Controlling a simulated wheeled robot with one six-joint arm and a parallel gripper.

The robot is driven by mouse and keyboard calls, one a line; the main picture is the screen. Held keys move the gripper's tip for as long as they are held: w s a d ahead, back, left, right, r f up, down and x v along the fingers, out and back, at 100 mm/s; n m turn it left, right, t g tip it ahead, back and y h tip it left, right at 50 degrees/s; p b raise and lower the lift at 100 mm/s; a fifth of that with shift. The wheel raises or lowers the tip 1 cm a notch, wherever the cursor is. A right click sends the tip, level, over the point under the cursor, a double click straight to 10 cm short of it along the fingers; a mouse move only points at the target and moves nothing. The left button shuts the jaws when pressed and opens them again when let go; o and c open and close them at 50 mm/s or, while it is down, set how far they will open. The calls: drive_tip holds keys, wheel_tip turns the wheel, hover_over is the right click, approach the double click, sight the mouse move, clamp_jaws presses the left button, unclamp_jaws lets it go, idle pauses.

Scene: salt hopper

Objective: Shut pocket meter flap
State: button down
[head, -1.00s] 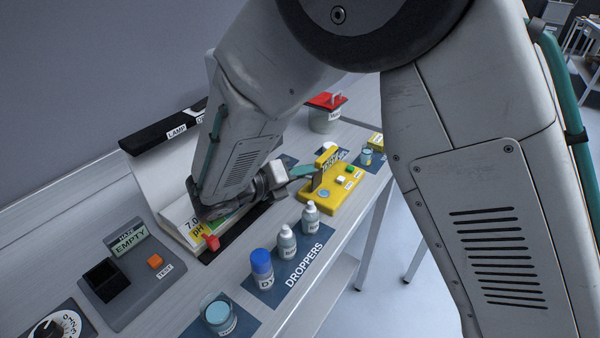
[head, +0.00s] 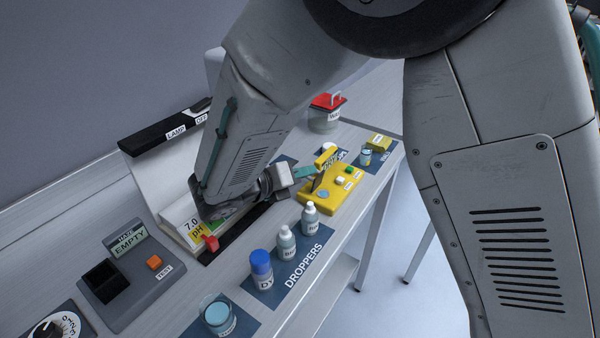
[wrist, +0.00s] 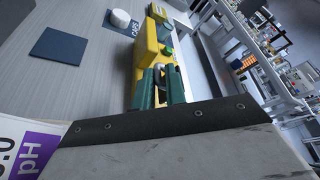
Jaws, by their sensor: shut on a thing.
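The yellow pocket meter (head: 322,203) lies on the bench right of the middle in the head view, with a green button, a white button and a pale blue round spot on top.
Dropper bottles (head: 286,243) stand on a blue mat in front of the meter. A red-lidded jar (head: 324,120) stands behind it, a small blue-topped vial (head: 365,155) to its right. The lamp and pH stand (head: 160,165) is left. The bench's front edge is close.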

sight(313, 180)
drive_tip(key=m+y, duration=0.1)
drive_tip(key=s+d+m, duration=0.1)
drive_tip(key=shift+s+d+r+m+y, duration=0.1)
drive_tip(key=shift+s+d+m+y, duration=0.1)
drive_tip(key=shift+d+m+y, duration=0.15)
drive_tip(key=shift+s+d+m+t+y, duration=0.2)
drive_tip(key=shift+d+m+t+y, duration=0.15)
drive_tip(key=shift+m, duration=0.25)
drive_tip(key=shift+s+d+m+t+y, duration=0.15)
drive_tip(key=shift+m+t+y, duration=0.1)
drive_tip(key=shift+m+y, duration=0.25)
drive_tip(key=shift+a, duration=0.1)
drive_tip(key=c, duration=1.5)
unclamp_jaws()
drive_tip(key=shift+a, duration=0.1)
drive_tip(key=shift+c, duration=0.2)
drive_tip(key=v, duration=0.7)
drive_tip(key=shift+s+a, duration=0.2)
drive_tip(key=shift+s, duration=0.1)
drive_tip(key=shift+r, duration=0.15)
